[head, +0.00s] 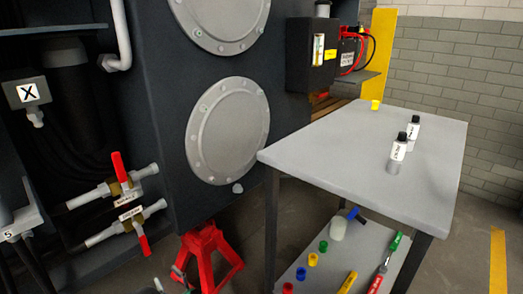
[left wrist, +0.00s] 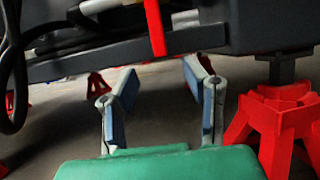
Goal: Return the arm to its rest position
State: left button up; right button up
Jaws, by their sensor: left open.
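My left gripper (left wrist: 160,88) shows in the left wrist view, with its two grey and blue fingers spread apart and nothing between them. Its green body fills the bottom of that view. A red handle (left wrist: 155,27) hangs beyond and above the fingers, apart from them. In the head view the left arm is hardly in view; a small grey piece at the bottom edge may be a fingertip. Two valves with red handles, an upper one (head: 121,178) and a lower one (head: 138,228), sit on the chassis at the left. My right gripper is in neither view.
A red jack stand (head: 207,258) stands under the chassis panel (head: 165,120); a red stand (left wrist: 275,125) is right of the fingers in the wrist view. A grey table (head: 350,150) holds two bottles and a yellow item. Its lower shelf (head: 345,245) carries tools and coloured caps.

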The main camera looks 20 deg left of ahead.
pick_arm(q)
jog(key=w+d+f+m+t+h, duration=0.2)
jog(key=w+d+m+t+h, duration=0.15)
jog(key=d+m+h, duration=0.55)
jog(key=w+d+f+m+t+h, duration=0.2)
jog(key=w+d+m+h, duration=0.25)
jog(key=d+m, duration=0.5)
jog(key=s+d+m+g+h, duration=0.5)
jog(key=s+m, duration=0.3)
jog(key=m, duration=0.7)
jog(key=s+a+r+m+g+h, duration=0.1)
jog(key=s+a+r+m+g, duration=0.15)
jog(key=s+m, duration=0.5)
jog(key=s+a+r+m+g, duration=0.2)
jog(key=s+r+m+g, duration=0.15)
jog(key=s, duration=0.65)
jog(key=s+a+r+m+g+h, duration=0.1)
jog(key=s+a+r+m+g, duration=0.25)
jog(key=s+m, duration=0.4)
notch_tip(320, 180, up, 15)
jog(key=s+d+n+t+p, duration=0.1)
jog(key=p, duration=1.4)
jog(key=shift+s+n, duration=0.2)
jog(key=shift+n, duration=0.1)
